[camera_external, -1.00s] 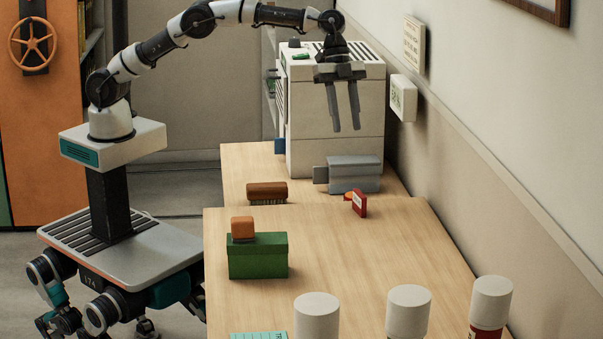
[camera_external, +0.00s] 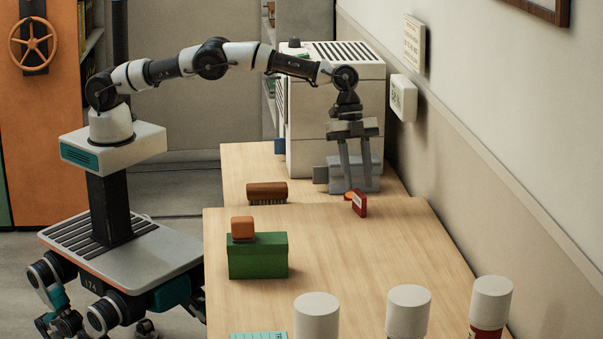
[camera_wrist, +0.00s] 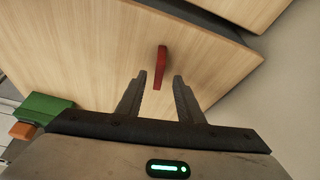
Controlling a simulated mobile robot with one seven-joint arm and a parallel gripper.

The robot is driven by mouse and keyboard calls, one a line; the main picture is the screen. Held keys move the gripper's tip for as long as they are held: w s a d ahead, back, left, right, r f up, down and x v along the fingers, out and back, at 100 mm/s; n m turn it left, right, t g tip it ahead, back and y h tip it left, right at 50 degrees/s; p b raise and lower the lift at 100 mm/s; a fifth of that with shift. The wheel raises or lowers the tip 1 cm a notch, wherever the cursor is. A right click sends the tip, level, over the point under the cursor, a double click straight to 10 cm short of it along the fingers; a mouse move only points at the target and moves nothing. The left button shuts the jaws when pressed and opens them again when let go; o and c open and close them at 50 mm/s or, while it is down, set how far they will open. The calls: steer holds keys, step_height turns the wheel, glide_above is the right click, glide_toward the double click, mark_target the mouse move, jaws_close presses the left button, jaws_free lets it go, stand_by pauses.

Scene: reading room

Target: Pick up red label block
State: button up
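The red label block (camera_external: 360,203) stands on the wooden table, with a pale label on one face. In the wrist view the red block (camera_wrist: 161,63) appears as a narrow upright strip in the gap between the fingertips. My gripper (camera_external: 359,190) points down just above the block, fingers spread. In the wrist view my gripper (camera_wrist: 159,77) is open, with a gap on both sides of the block. I cannot tell exactly how far the tips are above it.
A grey device (camera_external: 320,174) and a large white machine (camera_external: 305,130) stand behind the block. A brown brush (camera_external: 267,192) lies to the left. A green box (camera_external: 258,262) carries an orange block (camera_external: 242,227). White-capped containers (camera_external: 409,310) stand in front. The wall is close on the right.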

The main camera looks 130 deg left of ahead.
mark_target(359, 193)
steer(key=x, duration=0.5)
steer(key=shift+w+d, duration=0.1)
steer(key=shift+d, duration=0.1)
steer(key=shift+r, duration=0.1)
jaws_close()
